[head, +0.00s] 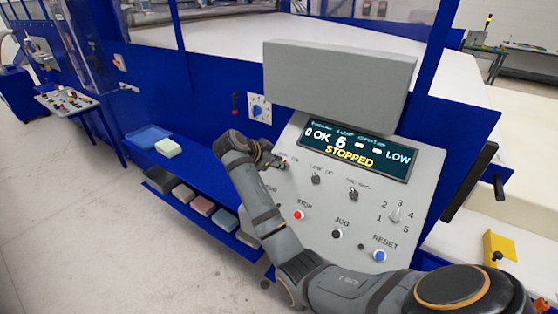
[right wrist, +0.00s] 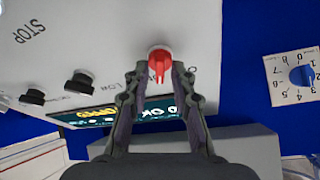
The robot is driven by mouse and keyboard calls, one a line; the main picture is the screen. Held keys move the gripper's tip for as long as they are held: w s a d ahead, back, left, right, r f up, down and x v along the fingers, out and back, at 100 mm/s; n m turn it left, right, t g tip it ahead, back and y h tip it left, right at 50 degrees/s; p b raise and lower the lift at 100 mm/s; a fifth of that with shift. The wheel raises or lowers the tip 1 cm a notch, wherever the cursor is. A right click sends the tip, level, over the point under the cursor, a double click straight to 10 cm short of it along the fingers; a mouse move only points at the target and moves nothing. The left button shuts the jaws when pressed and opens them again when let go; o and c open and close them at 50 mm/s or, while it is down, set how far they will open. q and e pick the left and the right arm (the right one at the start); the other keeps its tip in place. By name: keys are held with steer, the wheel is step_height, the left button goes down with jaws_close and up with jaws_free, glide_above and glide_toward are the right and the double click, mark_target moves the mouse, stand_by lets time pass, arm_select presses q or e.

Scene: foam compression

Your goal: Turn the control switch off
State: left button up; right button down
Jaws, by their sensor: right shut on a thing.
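The control switch is a red knob (right wrist: 160,62) on the grey sloping control panel (head: 425,180), at the panel's upper left. In the right wrist view its pointer part sits between the two fingertips. My right gripper (right wrist: 157,76) is shut on this knob, with one finger on each side. In the head view the right gripper (head: 278,163) reaches the panel's upper left and mostly hides the knob. The label beside it is partly covered. The panel's display (head: 357,150) reads STOPPED, OK and LOW. My left gripper is not in view.
Two black selector knobs (head: 316,178) (head: 353,194), a red STOP button (head: 299,215), a black JOG button (head: 337,234), a blue RESET button (head: 380,256) and a numbered dial (head: 396,214) are nearby. A blue shelf (head: 200,174) with foam blocks stands to the left.

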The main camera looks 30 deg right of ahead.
steer(key=n+p, duration=0.1)
steer(key=n, duration=0.1)
steer(key=n+t+p, duration=0.1)
steer(key=n, duration=0.1)
steer(key=shift+s+r+t, duration=0.1)
steer(key=shift+r+t, duration=0.1)
steer(key=shift+t, duration=0.1)
steer(key=n+t+y+p, duration=0.1)
steer(key=n+p, duration=0.2)
steer(key=n, duration=0.2)
steer(key=shift+r+p, duration=0.1)
steer(key=shift+p, duration=0.3)
steer(key=n+t+p, duration=0.1)
steer(key=n, duration=0.1)
steer(key=shift+n+y, duration=0.3)
steer(key=shift+y, duration=0.1)
steer(key=shift+f+n+y+p, duration=0.25)
steer(key=shift+n+p, duration=0.3)
steer(key=shift+n, duration=0.35)
steer(key=c, duration=1.4)
jaws_free()
steer(key=shift+c, duration=0.2)
